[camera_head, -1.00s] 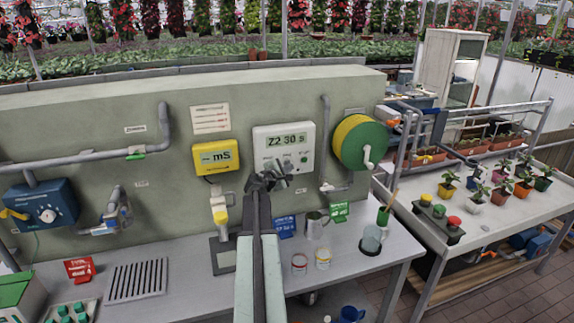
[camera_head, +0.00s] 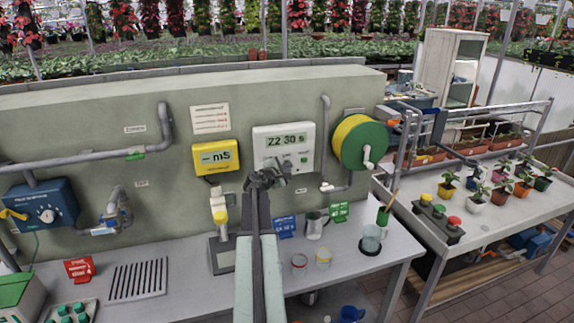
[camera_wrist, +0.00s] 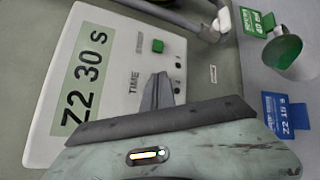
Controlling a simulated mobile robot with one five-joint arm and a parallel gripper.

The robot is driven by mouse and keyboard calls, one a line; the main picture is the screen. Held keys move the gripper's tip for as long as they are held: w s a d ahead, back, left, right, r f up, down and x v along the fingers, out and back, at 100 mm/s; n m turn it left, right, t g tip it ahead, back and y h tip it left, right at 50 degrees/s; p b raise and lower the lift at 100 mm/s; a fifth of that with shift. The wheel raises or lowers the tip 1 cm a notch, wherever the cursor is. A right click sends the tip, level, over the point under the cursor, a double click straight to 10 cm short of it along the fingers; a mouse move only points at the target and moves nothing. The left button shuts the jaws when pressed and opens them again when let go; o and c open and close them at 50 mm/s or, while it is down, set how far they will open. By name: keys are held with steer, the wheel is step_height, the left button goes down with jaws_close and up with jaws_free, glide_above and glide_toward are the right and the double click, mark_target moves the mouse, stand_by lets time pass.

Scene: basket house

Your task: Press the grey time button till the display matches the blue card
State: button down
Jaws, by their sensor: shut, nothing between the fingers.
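The white controller box (camera_head: 258,135) is on the wall panel, and its display (camera_head: 284,139) reads "Z2 30 s". The display also shows sideways in the wrist view (camera_wrist: 84,78). My gripper (camera_head: 268,178) is shut and empty, in front of the box's lower part. In the wrist view its tips (camera_wrist: 158,92) are beside the "TIME" label (camera_wrist: 133,83). The grey time button is hidden behind them; I cannot tell whether they touch it. A green button (camera_wrist: 157,46) is clear of the tips. The blue card (camera_head: 285,227) stands on the bench; in the wrist view (camera_wrist: 286,116) it appears to read "Z2 15 s".
Pipes run along the panel.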

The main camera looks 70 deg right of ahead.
steer(key=shift+w+d, duration=0.15)
stand_by(0.5)
steer(key=shift+s+a, duration=0.5)
steer(key=shift+a, duration=0.15)
steer(key=s+a, duration=0.1)
steer(key=a, duration=0.1)
steer(key=s+a, duration=0.2)
steer(key=shift+s, duration=0.1)
stand_by(0.9)
